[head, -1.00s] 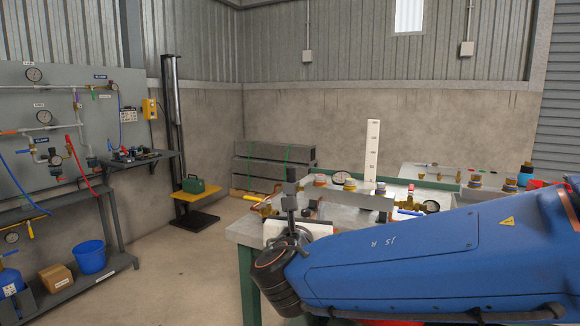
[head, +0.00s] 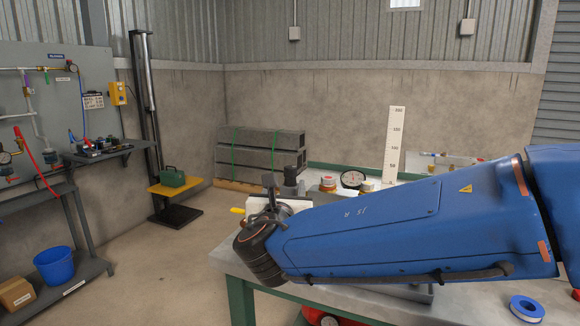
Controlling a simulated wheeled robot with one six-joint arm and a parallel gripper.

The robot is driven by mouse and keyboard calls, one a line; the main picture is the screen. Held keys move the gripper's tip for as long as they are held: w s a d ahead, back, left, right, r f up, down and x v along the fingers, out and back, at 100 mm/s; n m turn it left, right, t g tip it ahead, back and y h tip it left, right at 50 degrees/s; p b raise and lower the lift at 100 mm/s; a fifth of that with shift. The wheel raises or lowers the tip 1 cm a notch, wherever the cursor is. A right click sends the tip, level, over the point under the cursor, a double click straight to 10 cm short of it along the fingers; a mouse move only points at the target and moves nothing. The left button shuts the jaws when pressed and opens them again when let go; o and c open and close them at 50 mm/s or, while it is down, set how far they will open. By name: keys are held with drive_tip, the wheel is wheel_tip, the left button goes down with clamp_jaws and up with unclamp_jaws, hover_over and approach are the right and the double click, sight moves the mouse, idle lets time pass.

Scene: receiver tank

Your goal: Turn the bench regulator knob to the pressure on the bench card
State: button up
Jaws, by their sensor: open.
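My gripper (head: 281,186) is at the end of my blue arm, over the left part of the workbench (head: 236,254); its dark fingers point up and away, and it holds nothing that I can see. A round dial gauge (head: 352,180) with a black rim stands behind my arm. An orange-and-white capped fitting (head: 328,184) is just left of the gauge. I cannot make out the regulator knob or a bench card; my arm hides much of the bench.
A tall white scale (head: 395,144) with numbers stands behind the gauge. A yellow handle (head: 237,210) sticks out left of my gripper. A tape roll (head: 526,308) lies at the bench's front right.

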sight(292, 167)
drive_tip(key=w, duration=1.6)
drive_tip(key=shift+d, duration=0.35)
drive_tip(key=shift+c, duration=0.7)
drive_tip(key=c, duration=0.9)
